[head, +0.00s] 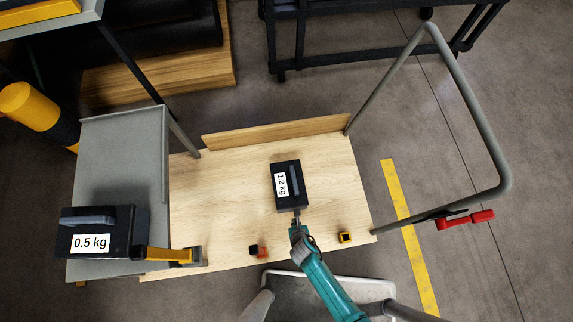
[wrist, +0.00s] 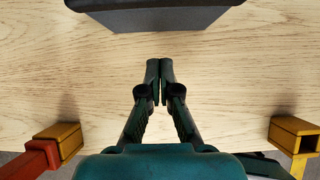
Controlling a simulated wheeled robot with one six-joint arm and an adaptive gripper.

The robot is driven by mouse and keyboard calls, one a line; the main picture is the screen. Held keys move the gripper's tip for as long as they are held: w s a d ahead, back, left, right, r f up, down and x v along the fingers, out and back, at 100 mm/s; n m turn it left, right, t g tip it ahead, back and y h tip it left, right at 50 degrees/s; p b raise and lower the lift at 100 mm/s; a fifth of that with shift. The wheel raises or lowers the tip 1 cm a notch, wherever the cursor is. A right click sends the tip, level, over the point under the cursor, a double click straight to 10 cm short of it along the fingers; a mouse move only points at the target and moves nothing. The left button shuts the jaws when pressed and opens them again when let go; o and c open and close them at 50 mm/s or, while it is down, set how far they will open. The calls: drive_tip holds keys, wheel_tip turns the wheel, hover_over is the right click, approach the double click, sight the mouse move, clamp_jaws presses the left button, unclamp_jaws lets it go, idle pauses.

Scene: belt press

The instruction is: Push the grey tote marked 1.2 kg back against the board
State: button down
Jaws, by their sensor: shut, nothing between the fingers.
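The tote marked 1.2 kg (head: 290,170) looks dark grey to black, with a white label on its top. It lies on the light wooden table, and a strip of bare wood separates it from the upright board (head: 275,131) at the back edge. My gripper (head: 297,212) is shut and empty at the tote's near side. In the wrist view the shut fingertips (wrist: 160,62) point at the tote's near face (wrist: 155,20), with a small strip of wood showing between. Only the tote's near part shows there.
A dark tote marked 0.5 kg (head: 125,225) sits at the left by a grey side surface (head: 120,150). Grey tube rails (head: 480,130) are at the right.

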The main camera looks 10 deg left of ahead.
sight(289, 186)
drive_tip(key=shift+w, duration=0.1)
idle(0.3)
drive_tip(key=shift+w+a, duration=0.45)
drive_tip(key=shift+w, duration=1.15)
drive_tip(key=shift+w+a, duration=0.5)
drive_tip(key=shift+w, duration=1.05)
drive_tip(key=shift+w+a, duration=0.45)
drive_tip(key=shift+w, duration=1.15)
drive_tip(key=shift+w+a, duration=0.35)
drive_tip(key=shift+w, duration=0.85)
drive_tip(key=shift+w+a, duration=0.35)
drive_tip(key=shift+w, duration=0.85)
drive_tip(key=shift+w+a, duration=0.35)
drive_tip(key=shift+w, duration=0.85)
drive_tip(key=shift+s+d, duration=0.25)
drive_tip(key=shift+s, duration=0.6)
drive_tip(key=shift+s+d, duration=0.25)
drive_tip(key=shift+s, duration=0.6)
drive_tip(key=shift+s+d, duration=0.25)
drive_tip(key=shift+s, duration=0.6)
drive_tip(key=shift+r, duration=3.5)
